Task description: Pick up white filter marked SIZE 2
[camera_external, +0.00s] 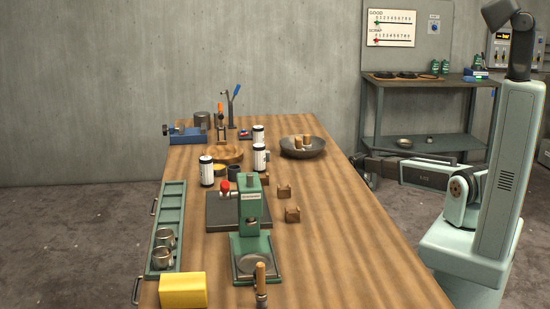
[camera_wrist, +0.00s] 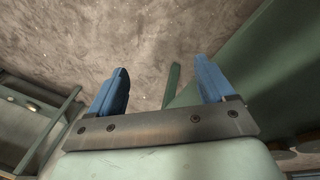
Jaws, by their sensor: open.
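Several white cylinders with dark bands stand upright on the wooden table: one at the left (camera_external: 206,171), one near the middle (camera_external: 260,157) and one farther back (camera_external: 258,134). Their markings are too small to read, so I cannot tell which one says SIZE 2. My gripper (camera_wrist: 163,84) shows in the wrist view with its two blue fingers spread wide and nothing between them. It faces the grey-brown floor, away from the cylinders. In the external view my arm stands to the right of the table, and the fingers are not clear there.
A green press (camera_external: 250,208) stands mid-table. A green tray (camera_external: 169,215) with metal cups lies left, a yellow block (camera_external: 183,290) in front. The table's right front is clear.

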